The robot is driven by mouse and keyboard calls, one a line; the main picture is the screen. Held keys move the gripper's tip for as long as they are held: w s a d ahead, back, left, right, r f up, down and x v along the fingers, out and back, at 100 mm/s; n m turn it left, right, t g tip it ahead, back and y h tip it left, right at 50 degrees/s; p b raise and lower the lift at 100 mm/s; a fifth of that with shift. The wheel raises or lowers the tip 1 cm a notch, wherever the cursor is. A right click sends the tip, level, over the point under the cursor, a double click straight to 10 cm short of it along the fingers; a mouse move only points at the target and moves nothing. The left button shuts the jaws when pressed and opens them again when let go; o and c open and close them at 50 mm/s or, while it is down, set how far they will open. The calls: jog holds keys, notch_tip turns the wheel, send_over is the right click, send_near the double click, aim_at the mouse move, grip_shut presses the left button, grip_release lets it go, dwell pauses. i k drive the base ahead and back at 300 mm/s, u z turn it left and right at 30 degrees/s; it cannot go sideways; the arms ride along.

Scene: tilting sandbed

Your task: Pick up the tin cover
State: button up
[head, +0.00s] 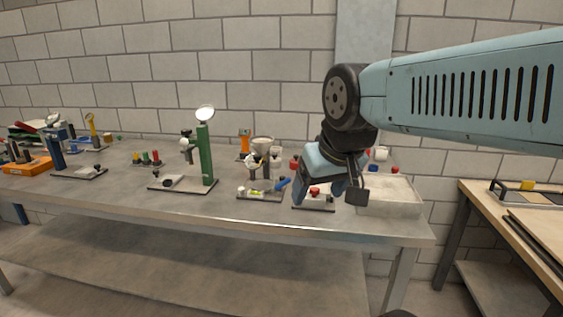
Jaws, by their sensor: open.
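My gripper (330,194) hangs from the blue arm at the right of the head view, its jaws apart and pointing down. It is in front of or above a small base plate (313,205) near the table's front edge. A small red piece (314,191) shows between the jaws; I cannot tell whether it touches them. I cannot make out a tin cover for certain; the gripper hides part of this area. A pale shallow tray (389,207), which may be the sandbed, stands just right of the gripper at the table's right end.
A green stand with a round mirror (205,150) rises left of centre. A plate with a blue-handled piece (262,194) lies just left of the gripper. Small red and blue pieces sit behind the tray. A wooden bench (515,225) stands at the right, beyond a gap.

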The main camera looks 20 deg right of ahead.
aim_at(276, 162)
jog(key=z, duration=0.2)
jog(key=i, duration=1)
jog(key=z, duration=0.05)
jog(key=k, duration=0.5)
jog(key=z, duration=2)
jog(key=k, duration=0.65)
jog(key=u, duration=0.8)
jog(key=i, duration=0.95)
jog(key=u, duration=0.15)
